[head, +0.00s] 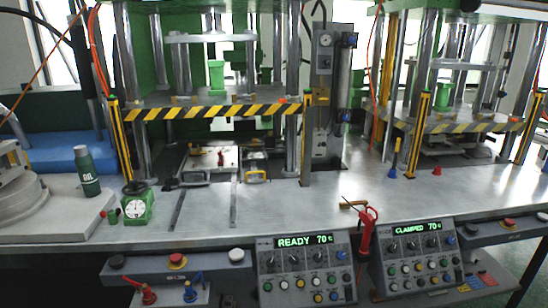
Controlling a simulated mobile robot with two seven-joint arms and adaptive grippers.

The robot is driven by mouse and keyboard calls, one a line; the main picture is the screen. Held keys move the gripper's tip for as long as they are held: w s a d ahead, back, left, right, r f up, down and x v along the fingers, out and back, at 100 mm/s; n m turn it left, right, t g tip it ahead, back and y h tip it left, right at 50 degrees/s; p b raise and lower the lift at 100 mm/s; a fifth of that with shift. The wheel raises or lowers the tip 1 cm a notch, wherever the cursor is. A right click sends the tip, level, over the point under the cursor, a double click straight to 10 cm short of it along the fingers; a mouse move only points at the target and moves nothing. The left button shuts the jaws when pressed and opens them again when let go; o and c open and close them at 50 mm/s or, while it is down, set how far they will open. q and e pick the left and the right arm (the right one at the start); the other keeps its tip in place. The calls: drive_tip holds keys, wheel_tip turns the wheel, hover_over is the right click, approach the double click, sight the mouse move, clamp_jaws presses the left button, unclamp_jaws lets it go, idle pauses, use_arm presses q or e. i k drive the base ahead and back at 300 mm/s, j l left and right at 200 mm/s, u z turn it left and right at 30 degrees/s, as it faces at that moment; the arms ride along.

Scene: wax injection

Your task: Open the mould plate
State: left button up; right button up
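Neither of my grippers shows in the head view.
A striped bar (210,111) crosses above the plate, between yellow posts. A green oil bottle (87,171) and a green gauge (136,206) stand left. A panel (305,264) reads READY 70. The bench (290,215) between is clear.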

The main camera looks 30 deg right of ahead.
sight(193, 170)
drive_tip(key=z, duration=0.55)
drive_tip(key=i+l+z, duration=0.5)
drive_tip(key=k+j, duration=0.05)
